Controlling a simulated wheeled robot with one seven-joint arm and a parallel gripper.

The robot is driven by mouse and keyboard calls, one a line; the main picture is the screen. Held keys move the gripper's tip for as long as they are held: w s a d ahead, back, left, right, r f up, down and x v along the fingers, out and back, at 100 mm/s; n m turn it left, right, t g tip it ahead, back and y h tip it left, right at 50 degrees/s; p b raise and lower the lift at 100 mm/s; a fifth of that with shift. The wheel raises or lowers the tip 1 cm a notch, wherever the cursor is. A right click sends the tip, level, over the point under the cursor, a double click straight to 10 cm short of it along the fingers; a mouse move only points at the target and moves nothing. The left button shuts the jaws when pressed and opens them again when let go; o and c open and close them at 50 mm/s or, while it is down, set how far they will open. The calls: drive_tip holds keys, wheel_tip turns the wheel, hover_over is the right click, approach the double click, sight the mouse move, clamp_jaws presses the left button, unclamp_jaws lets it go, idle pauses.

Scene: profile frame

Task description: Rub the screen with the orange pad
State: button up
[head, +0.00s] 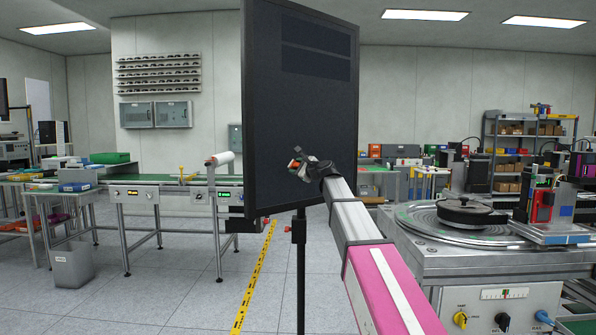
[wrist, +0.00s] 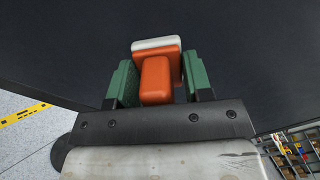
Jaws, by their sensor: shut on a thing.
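The screen (head: 300,120) is a tall dark panel on a thin stand, in the middle of the head view. It fills most of the wrist view as a dark surface (wrist: 60,50). My gripper (head: 296,166) is in front of the lower right part of the screen. In the wrist view its green fingers (wrist: 160,85) are shut on the orange pad (wrist: 156,80). The pad has a pale layer on its far side, facing the screen. I cannot tell whether that layer touches the screen. In the head view the pad is small and partly hidden.
A round metal turntable (head: 470,232) on a cabinet stands close on the right. A conveyor bench (head: 150,183) stands behind on the left, with a grey bin (head: 72,267) near it. The floor left of the stand is open, with a yellow tape line (head: 255,280).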

sight(279, 153)
drive_tip(key=shift+s+a, duration=1.1)
drive_tip(key=shift+a, duration=0.3)
drive_tip(key=shift+s+a, duration=1.05)
drive_tip(key=shift+a, duration=0.35)
drive_tip(key=shift+d+r, duration=0.1)
drive_tip(key=shift+r, duration=0.9)
drive_tip(key=shift+w+d, duration=1.1)
drive_tip(key=shift+d, duration=0.15)
drive_tip(key=shift+w+d, duration=0.6)
drive_tip(key=shift+d, duration=0.2)
drive_tip(key=shift+w+d, duration=0.55)
drive_tip(key=shift+d, duration=0.25)
drive_tip(key=shift+w+r, duration=0.1)
drive_tip(key=shift+r, duration=0.7)
drive_tip(key=shift+a+r, duration=0.1)
drive_tip(key=shift+r, duration=0.1)
drive_tip(key=shift+s+a, duration=1.2)
drive_tip(key=shift+a, duration=0.2)
drive_tip(key=shift+s+a, duration=1.2)
drive_tip(key=shift+a, duration=0.15)
drive_tip(key=shift+w+a+r, duration=0.1)
drive_tip(key=shift+r, duration=0.85)
drive_tip(key=shift+w+d, duration=0.7)
drive_tip(key=shift+d, duration=0.3)
drive_tip(key=shift+w+d, duration=0.75)
drive_tip(key=shift+d, duration=0.2)
drive_tip(key=shift+w+d, duration=0.7)
drive_tip(key=shift+d, duration=0.3)
drive_tip(key=shift+s+d, duration=0.1)
drive_tip(key=shift+v, duration=2.9)
